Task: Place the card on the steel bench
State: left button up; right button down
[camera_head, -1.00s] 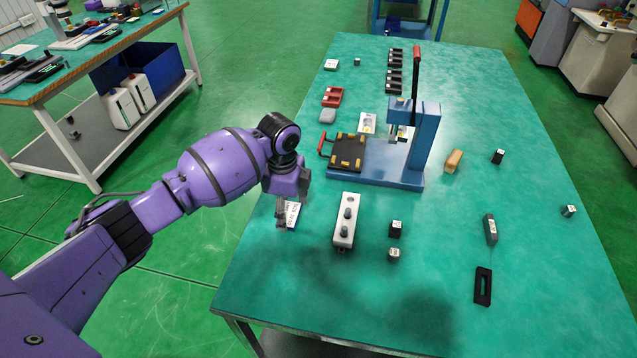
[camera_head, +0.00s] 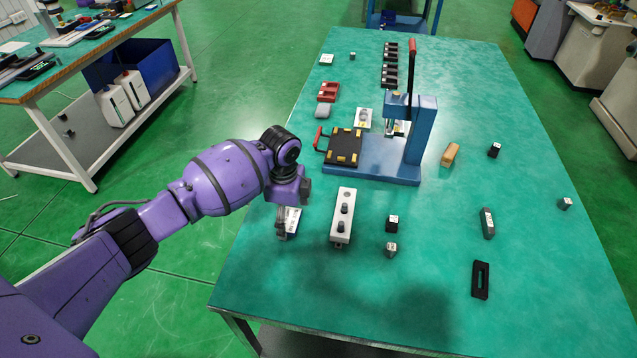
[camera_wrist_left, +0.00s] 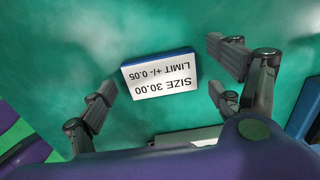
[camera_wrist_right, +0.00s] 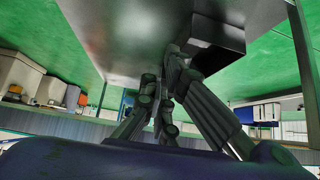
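The card (camera_wrist_left: 160,76) is a white plate with blue edges, printed "SIZE 30.00 LIMIT +/- 0.05". In the head view the card (camera_head: 291,220) is at the left edge of the green-topped bench (camera_head: 420,305), left of a grey-white block. My left gripper (camera_wrist_left: 165,80) is spread around the card, with gaps between fingers and card on both sides in the left wrist view. The left gripper (camera_head: 290,208) partly hides the card in the head view. My right gripper (camera_wrist_right: 160,90) is below a grey metal surface; its fingers overlap, so its opening is unclear.
The grey-white block with dark pegs (camera_head: 343,218) stands close right of the card. A blue press (camera_head: 418,140) with a black plate (camera_head: 343,148) is behind. Small dark blocks, a tan block (camera_head: 450,154) and a black slotted plate (camera_head: 481,280) lie right. The front of the bench is clear.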

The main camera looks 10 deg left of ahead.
aim_at(288, 220)
pick_arm(q)
notch_tip(288, 220, up, 12)
jog(key=shift+p, duration=0.45)
jog(key=shift+s+a, duration=0.1)
dwell(0.4)
